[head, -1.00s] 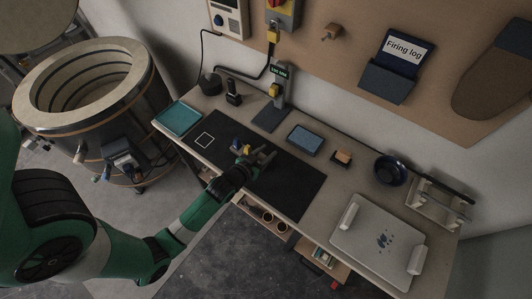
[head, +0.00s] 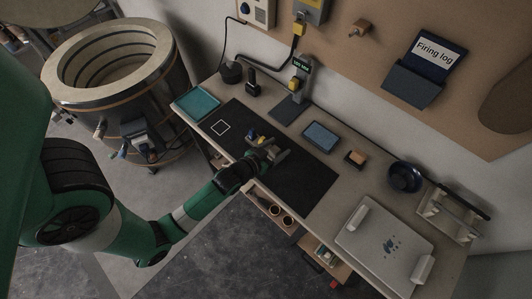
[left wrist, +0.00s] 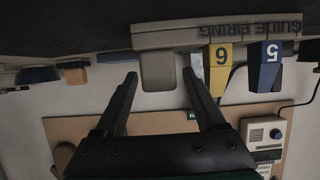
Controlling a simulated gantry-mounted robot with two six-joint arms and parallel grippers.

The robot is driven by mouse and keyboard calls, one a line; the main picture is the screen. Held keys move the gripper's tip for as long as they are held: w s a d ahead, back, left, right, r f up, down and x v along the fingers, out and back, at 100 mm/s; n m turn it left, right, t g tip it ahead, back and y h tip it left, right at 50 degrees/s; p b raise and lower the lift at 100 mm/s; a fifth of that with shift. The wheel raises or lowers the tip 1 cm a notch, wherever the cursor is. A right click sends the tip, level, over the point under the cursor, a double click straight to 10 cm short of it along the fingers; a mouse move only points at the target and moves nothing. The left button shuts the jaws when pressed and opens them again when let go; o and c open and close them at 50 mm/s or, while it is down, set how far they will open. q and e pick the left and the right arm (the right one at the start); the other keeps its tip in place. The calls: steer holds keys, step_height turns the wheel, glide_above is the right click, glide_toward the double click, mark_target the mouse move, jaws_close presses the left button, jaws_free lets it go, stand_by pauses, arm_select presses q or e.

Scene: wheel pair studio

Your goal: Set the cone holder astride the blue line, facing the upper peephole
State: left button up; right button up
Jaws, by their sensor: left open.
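The cone holder (head: 253,137) stands on the dark mat (head: 300,182), small in the head view. The left wrist view shows its pale bar (left wrist: 185,34) upside down, lettered "GUIDE FIRING", with a yellow cone marked 6 (left wrist: 219,70), a blue cone marked 5 (left wrist: 266,67) and a plain grey tab (left wrist: 158,71). My left gripper (head: 273,153) is at the holder's right end. In the left wrist view its open fingers (left wrist: 160,80) lie either side of the grey tab, with gaps visible. No blue line can be made out, and I cannot tell which kiln fitting is the upper peephole.
The round kiln (head: 118,100) stands left of the bench, with fittings on its side. A teal tray (head: 196,103), blue box (head: 321,136), dark bowl (head: 404,177) and pale handled board (head: 385,245) surround the mat, whose right part is clear.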

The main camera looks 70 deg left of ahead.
arm_select(q)
steer(key=v, duration=1)
steer(key=w+d+r+m+t+h, duration=0.1)
steer(key=w+d+r+t, duration=0.15)
steer(key=w+r, duration=0.55)
steer(key=w+d+r+m+t, duration=0.1)
steer(key=w+r+t, duration=0.25)
steer(key=r, duration=0.85)
steer(key=w+d+r+m+t+h, duration=0.1)
steer(key=w+d+r+t, duration=0.15)
steer(key=w+r, duration=0.6)
steer(key=s+d+r+m+t+h, duration=0.1)
steer(key=s+d+r+t+h, duration=0.1)
steer(key=r, duration=0.8)
steer(key=s+d+r+m+t+h, duration=0.1)
steer(key=d+r, duration=0.4)
steer(key=r, duration=0.5)
steer(key=s+d+r+m+t+h, duration=0.2)
steer(key=s+d+r+t+h, duration=0.2)
steer(key=r, duration=0.5)
steer(key=shift+r, duration=0.4)
steer(key=shift+o, duration=0.3)
steer(key=shift+s+r+t, duration=0.2)
steer(key=shift+t, duration=0.05)
steer(key=shift+o, duration=1.1)
